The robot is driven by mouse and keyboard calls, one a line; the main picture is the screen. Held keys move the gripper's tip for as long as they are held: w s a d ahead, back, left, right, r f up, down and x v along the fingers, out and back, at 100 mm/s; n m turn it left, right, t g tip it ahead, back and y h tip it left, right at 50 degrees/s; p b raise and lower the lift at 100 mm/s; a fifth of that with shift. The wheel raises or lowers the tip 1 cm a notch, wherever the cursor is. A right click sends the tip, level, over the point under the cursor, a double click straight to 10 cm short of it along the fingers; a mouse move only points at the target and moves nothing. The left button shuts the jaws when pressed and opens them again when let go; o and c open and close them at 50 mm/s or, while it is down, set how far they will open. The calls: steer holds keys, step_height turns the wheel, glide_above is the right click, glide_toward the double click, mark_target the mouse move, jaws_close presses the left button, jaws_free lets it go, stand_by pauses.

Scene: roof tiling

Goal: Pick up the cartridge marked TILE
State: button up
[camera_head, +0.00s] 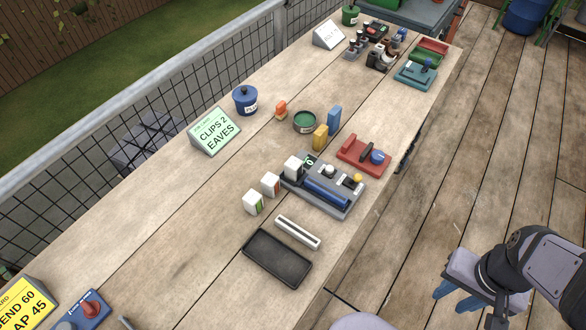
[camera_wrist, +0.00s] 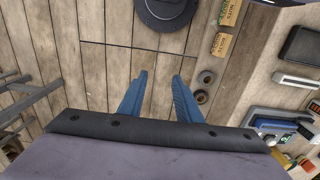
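White block-shaped cartridges stand on the bench in the head view. One with a green-marked side (camera_head: 253,202) and one with a reddish-brown side (camera_head: 270,185) stand left of a grey device (camera_head: 335,205). A third white block (camera_head: 292,167) sits at the device's left end. I cannot read TILE on any of them. My gripper (camera_head: 467,304) is over the deck, off the bench's right side and well apart from the blocks. In the wrist view its blue fingers (camera_wrist: 160,76) are spread with nothing between them. The device (camera_wrist: 280,124) shows at that view's right edge.
A black tray (camera_head: 278,259) and white slotted bar (camera_head: 298,232) lie in front of the device. A red holder (camera_head: 362,156), yellow block (camera_head: 320,137) and green round tin (camera_head: 304,122) stand beyond it. A green sign (camera_head: 213,132) stands left. Bare bench surrounds the two loose blocks' left side.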

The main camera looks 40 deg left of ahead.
steer(key=o, duration=0.6)
steer(key=shift+c, duration=0.2)
